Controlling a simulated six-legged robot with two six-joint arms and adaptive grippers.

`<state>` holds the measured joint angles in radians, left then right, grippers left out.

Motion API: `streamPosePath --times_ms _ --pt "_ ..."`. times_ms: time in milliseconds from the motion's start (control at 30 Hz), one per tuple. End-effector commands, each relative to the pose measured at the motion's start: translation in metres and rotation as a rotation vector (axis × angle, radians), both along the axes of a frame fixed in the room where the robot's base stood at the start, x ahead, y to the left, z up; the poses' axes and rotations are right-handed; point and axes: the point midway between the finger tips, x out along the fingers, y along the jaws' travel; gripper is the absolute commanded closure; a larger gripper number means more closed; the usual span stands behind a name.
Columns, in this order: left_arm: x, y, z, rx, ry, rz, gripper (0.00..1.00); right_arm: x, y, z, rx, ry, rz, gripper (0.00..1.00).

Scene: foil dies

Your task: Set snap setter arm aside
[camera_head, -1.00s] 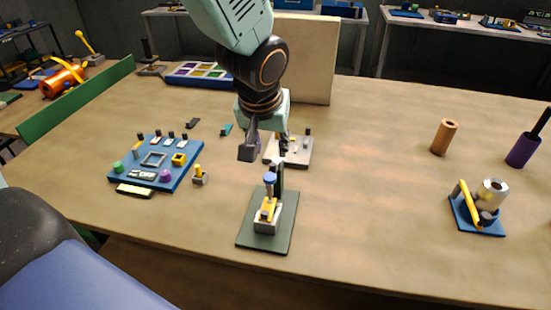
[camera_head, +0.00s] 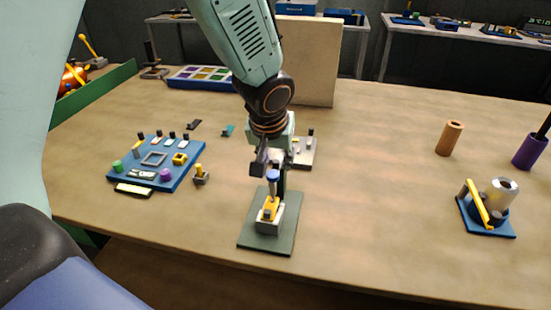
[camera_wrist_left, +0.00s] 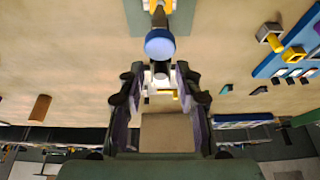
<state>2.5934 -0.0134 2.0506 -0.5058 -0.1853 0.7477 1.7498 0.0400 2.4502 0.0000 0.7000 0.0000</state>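What looks like the snap setter (camera_head: 270,210) stands upright on a dark green base plate (camera_head: 265,239) near the table's front. It has a yellow part and a blue round knob (camera_head: 272,176) at its top. My left gripper (camera_head: 268,166) hangs just above and behind the knob. In the left wrist view my left gripper (camera_wrist_left: 160,80) is open, with its fingers apart. There the blue knob (camera_wrist_left: 160,44) lies just beyond the fingertips, in line with the gap. I cannot tell whether anything touches. My right gripper is not in view.
A blue board with small parts (camera_head: 140,177) lies left, beside a small yellow-topped piece (camera_head: 200,175). A pale plate (camera_head: 305,153) is partly hidden behind the gripper. A blue-based device (camera_head: 487,210), a copper cylinder (camera_head: 450,138) and a purple holder (camera_head: 529,151) stand right. The table between is clear.

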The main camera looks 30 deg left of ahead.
Motion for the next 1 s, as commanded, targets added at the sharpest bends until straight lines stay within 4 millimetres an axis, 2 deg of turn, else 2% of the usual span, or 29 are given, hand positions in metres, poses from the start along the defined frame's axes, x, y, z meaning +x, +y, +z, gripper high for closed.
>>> streamPosePath --times_ms 33,367,1000 --pt "-0.0002 0.0000 -0.0001 0.000 0.000 0.000 0.72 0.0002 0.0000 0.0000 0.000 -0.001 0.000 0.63" --pt "-0.0004 0.0000 0.0001 0.000 0.000 0.000 1.00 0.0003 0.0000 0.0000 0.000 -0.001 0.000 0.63" --pt "-0.0001 0.0001 -0.0003 0.000 0.001 0.001 1.00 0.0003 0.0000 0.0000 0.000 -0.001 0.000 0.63"
